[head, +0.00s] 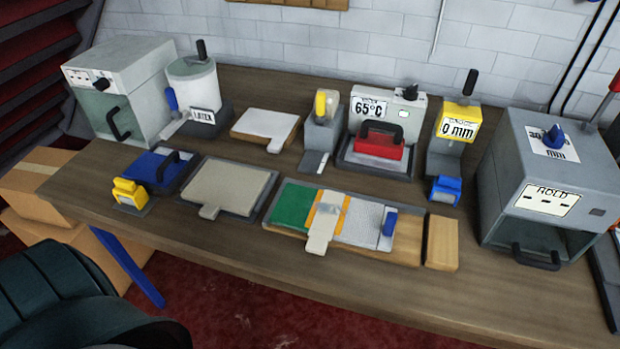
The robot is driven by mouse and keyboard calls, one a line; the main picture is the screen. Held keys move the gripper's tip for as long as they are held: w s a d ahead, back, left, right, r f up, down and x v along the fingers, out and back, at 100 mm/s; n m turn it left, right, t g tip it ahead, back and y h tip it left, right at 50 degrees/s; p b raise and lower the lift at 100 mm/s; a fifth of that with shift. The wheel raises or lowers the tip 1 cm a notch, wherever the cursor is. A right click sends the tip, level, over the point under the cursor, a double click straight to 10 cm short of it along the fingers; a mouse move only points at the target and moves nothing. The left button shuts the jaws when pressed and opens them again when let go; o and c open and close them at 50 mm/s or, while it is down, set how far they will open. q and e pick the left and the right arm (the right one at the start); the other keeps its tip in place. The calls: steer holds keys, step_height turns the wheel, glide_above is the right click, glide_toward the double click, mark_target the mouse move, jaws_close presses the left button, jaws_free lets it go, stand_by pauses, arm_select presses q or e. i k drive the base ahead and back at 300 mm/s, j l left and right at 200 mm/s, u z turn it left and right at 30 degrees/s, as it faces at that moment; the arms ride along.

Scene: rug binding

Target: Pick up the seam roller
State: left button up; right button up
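No tool here is plainly marked as the seam roller, and I cannot tell for sure which one it is. A yellow-handled tool (321,103) stands upright in a grey holder (322,132) at the back middle of the table. A small yellow block-like item (130,193) sits on a dark pad at the front left. A small blue item (445,189) sits in front of the yellow-topped device marked 0 mm (458,122). Neither of my grippers shows in the head view.
Grey boxy machines (121,80) (554,185) stand at both ends. The front edge is mostly clear.

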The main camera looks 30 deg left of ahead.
mark_target(446, 189)
steer(key=i+j+u, duration=0.25)
steer(key=i, duration=0.2)
steer(key=i+u, duration=0.25)
steer(key=i, duration=0.15)
